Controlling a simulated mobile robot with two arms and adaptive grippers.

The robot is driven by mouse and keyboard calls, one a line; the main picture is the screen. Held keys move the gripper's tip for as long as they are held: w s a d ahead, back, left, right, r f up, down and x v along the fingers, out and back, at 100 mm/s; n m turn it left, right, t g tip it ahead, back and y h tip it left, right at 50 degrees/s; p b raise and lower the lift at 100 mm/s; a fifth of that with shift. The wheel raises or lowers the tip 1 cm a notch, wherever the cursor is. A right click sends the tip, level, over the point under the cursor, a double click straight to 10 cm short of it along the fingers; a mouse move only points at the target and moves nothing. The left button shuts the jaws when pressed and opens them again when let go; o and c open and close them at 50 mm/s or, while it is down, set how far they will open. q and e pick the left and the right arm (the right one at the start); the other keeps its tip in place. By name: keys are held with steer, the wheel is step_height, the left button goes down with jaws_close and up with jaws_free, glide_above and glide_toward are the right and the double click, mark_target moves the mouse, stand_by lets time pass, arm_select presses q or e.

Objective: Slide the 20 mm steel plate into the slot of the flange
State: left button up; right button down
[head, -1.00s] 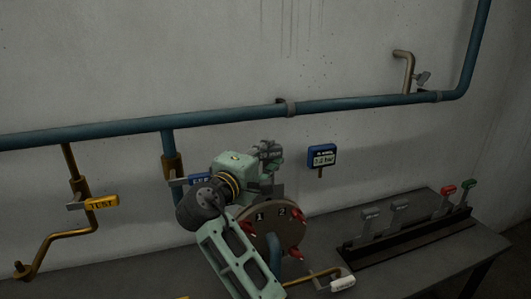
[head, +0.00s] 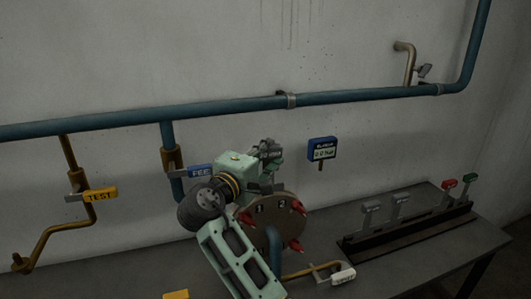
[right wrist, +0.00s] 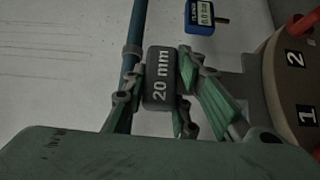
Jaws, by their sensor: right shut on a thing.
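My right gripper (head: 270,152) is shut on the 20 mm steel plate, above the flange in the head view. The rest of the plate is hidden or too small to make out. The flange (head: 272,238) is a round brownish disc with red clamps and labels 1 and 2. Its edge also shows at the right of the right wrist view (right wrist: 285,65), apart from the plate. The slot cannot be made out. My left gripper is not in view.
A black rack (head: 405,235) with grey, red and green tagged handles stands on the bench at right. TEST (head: 100,195) and FEED (head: 200,170) valve handles are at left, and a white-handled valve (head: 343,275) is in front. A blue gauge (head: 322,149) hangs on the wall.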

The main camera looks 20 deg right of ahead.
step_height(320, 180, down, 8)
steer(key=b, duration=0.5)
steer(key=shift+f, duration=0.25)
stand_by(2.3)
steer(key=c, duration=1.3)
jaws_free()
steer(key=shift+c, duration=0.2)
steer(key=shift+f, duration=0.1)
